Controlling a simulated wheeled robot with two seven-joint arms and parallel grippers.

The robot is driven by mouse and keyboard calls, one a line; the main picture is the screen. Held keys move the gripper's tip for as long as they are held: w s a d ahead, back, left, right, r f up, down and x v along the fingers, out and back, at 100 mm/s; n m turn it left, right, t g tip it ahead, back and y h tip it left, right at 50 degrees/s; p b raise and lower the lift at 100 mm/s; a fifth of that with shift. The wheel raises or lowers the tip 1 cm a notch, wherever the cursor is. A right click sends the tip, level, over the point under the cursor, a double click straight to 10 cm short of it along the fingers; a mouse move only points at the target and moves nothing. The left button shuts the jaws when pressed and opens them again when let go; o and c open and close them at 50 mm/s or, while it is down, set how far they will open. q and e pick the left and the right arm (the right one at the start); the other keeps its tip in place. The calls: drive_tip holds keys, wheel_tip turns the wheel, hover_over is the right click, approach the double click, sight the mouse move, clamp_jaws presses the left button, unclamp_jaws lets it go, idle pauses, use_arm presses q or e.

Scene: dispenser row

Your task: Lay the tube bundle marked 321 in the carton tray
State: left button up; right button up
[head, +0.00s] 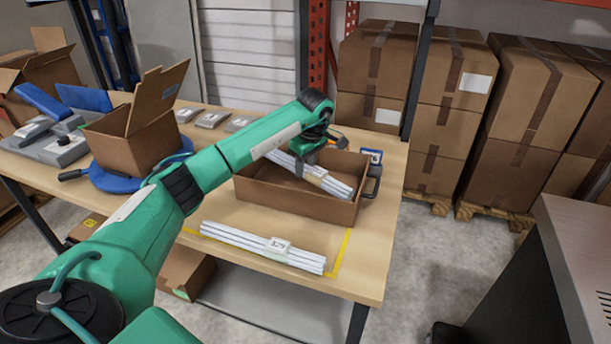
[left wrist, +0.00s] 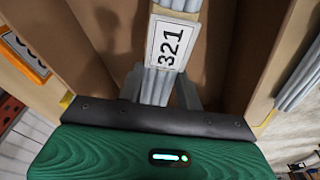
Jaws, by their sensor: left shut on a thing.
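A bundle of white tubes (head: 320,177) is inside or just over the brown carton tray (head: 290,201), slanting across it. In the left wrist view the bundle (left wrist: 157,88) carries a white label reading 321. My left gripper (head: 307,155) is over the tray; its fingers (left wrist: 160,92) are shut on this bundle, with tray walls on both sides. I cannot tell whether the bundle touches the tray floor. A second tube bundle (head: 250,243) with a white label lies on the table in front of the tray. My right gripper is not in view.
The wooden table (head: 345,285) has yellow tape near its front right corner. An open carton (head: 140,125) stands on a blue round base at the left. Small grey items (head: 211,119) lie along the back. Stacked cartons (head: 520,120) stand beyond the table.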

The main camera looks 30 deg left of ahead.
sight(305, 176)
use_arm(q)
wheel_tip(305, 176, down, 4)
drive_tip(key=shift+r, duration=0.2)
drive_tip(key=shift+f, duration=0.2)
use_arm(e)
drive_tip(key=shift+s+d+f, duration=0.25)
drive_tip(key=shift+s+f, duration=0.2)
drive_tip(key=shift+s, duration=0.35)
use_arm(q)
drive_tip(key=shift+f, duration=0.1)
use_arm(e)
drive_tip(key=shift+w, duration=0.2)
use_arm(q)
drive_tip(key=o, duration=0.8)
drive_tip(key=shift+o, duration=1.2)
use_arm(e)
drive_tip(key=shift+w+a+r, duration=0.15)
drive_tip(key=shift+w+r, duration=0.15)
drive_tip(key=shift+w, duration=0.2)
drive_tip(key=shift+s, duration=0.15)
